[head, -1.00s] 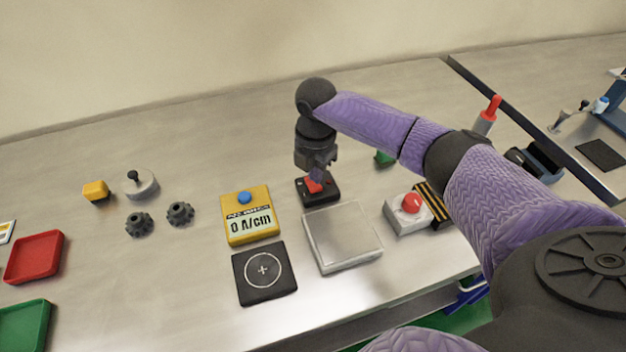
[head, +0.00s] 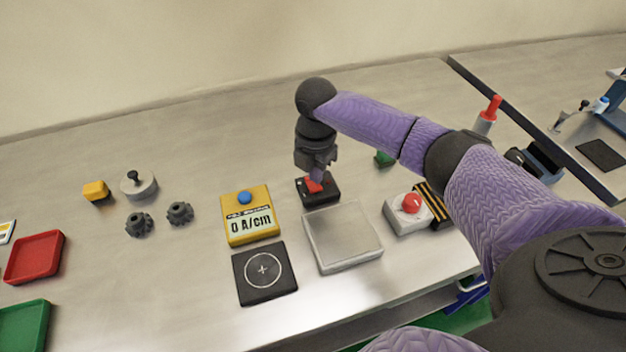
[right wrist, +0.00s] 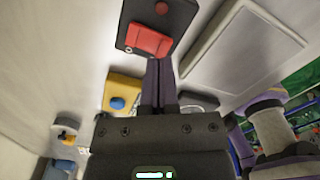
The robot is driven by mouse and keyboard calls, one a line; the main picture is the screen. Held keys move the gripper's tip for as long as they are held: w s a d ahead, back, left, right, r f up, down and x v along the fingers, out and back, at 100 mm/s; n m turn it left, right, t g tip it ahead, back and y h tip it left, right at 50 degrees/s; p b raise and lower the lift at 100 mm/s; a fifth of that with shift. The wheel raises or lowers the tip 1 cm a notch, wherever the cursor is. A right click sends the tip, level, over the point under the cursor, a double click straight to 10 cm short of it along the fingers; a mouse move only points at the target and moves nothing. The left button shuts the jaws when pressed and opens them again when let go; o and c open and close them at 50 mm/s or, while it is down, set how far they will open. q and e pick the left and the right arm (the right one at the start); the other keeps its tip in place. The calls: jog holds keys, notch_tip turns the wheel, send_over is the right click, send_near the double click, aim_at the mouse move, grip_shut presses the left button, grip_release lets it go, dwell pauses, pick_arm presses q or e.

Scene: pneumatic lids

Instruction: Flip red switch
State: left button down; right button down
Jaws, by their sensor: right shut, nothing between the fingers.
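The red switch (head: 315,187) is a rocker on a small black box (head: 327,196) that sits on the grey table. In the right wrist view the red switch (right wrist: 149,40) shows near the top, with a small red round light (right wrist: 161,8) beside it on the box. My right gripper (head: 317,177) points down right over the switch, its fingers closed together and empty. In the right wrist view the fingertips (right wrist: 158,62) lie at the switch's edge; I cannot tell whether they touch it. My left gripper is not in view.
A metal plate (head: 342,238) lies just in front of the switch box. A yellow meter (head: 251,228) and black pad (head: 264,283) stand left. A red push button (head: 411,203) on a white box is to the right.

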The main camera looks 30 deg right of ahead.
aim_at(316, 187)
jog(key=shift+f, duration=0.35)
jog(key=shift+f+b, duration=0.4)
jog(key=shift+f, duration=0.25)
dwell(0.3)
jog(key=shift+f, duration=0.25)
notch_tip(316, 187, up, 7)
jog(key=p, duration=0.7)
jog(key=shift+r, duration=0.15)
